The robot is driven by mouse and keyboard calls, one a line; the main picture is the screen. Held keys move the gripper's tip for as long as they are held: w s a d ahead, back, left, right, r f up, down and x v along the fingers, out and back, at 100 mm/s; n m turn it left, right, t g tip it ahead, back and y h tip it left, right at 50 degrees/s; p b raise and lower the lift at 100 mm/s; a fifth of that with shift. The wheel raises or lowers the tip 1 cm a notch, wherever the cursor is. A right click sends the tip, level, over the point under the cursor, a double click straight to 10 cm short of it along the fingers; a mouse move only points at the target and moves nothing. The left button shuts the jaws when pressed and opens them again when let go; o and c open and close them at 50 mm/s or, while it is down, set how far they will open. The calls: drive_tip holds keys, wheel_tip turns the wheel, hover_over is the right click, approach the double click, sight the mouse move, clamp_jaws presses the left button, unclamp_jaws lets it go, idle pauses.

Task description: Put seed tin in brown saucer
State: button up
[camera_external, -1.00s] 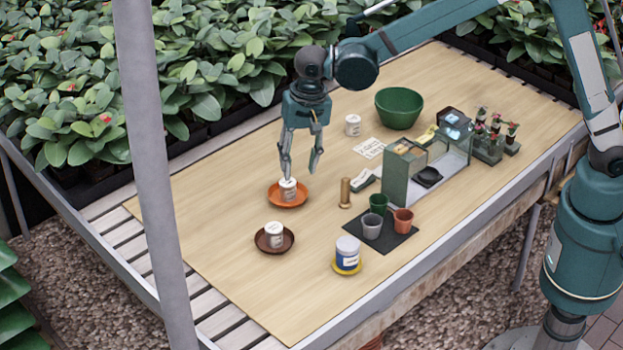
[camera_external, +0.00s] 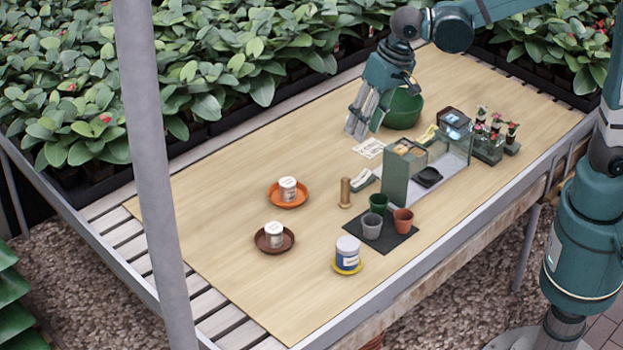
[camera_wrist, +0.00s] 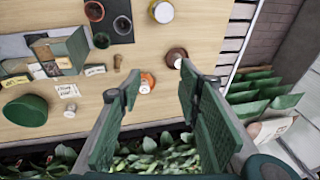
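The brown saucer (camera_external: 260,246) lies at the front left of the table with a small white tin (camera_external: 275,230) in it; the wrist view also shows this saucer (camera_wrist: 177,53). The orange saucer (camera_external: 275,202) behind it holds another white tin (camera_external: 288,186). A blue-and-white tin (camera_external: 347,252) stands on a yellow saucer (camera_external: 344,271). I cannot read which label says seed. My gripper (camera_external: 363,130) is open, above the back of the table by the green bowl, away from the saucers. It hides the spot where another white tin stood. Its spread fingers (camera_wrist: 158,75) show nothing between them held.
A green bowl (camera_external: 404,110) stands close behind my gripper. A green-sided case (camera_external: 396,180), a wooden peg (camera_external: 345,193) and small pots on a dark mat (camera_external: 388,243) stand at the middle right. The table's left side is clear.

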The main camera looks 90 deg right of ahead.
drive_tip(key=s+f+n+t, duration=0.1)
drive_tip(key=s+n, duration=0.8)
drive_tip(key=s, duration=1.9)
drive_tip(key=t, duration=0.2)
drive_tip(key=shift+a+t, duration=0.15)
drive_tip(key=shift+t, duration=0.25)
drive_tip(key=shift+s+f, duration=0.1)
